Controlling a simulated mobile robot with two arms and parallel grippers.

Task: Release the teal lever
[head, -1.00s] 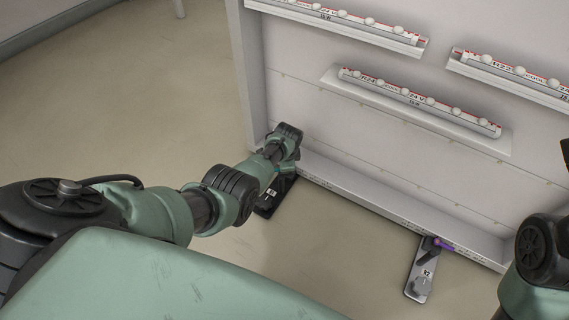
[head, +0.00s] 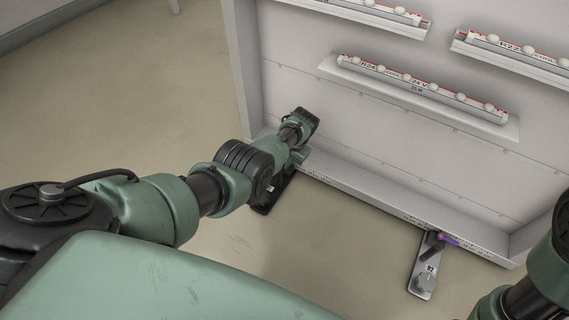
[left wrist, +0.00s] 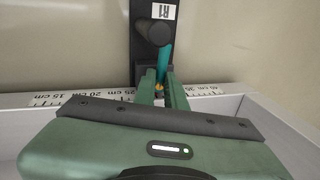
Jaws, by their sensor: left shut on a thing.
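The teal lever (left wrist: 164,62) shows in the left wrist view beside a dark round knob on a black plate (left wrist: 144,18) labelled R1. My left gripper (left wrist: 160,76) is shut on the teal lever near its end, just off the frame's ruled edge. In the head view the black plate (head: 262,209) lies at the lightbox's lower left corner, partly hidden by my left arm. The lever and my left fingertips are hidden there. My right arm shows at the right edge, but its gripper is out of view.
The lightbox frame (head: 375,196) has a ruled lower edge and a pale inner panel with several lamp strips (head: 420,90). A grey plate (head: 421,280) with a purple lever (head: 449,240) sits at its lower right. Floor between the plates is clear.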

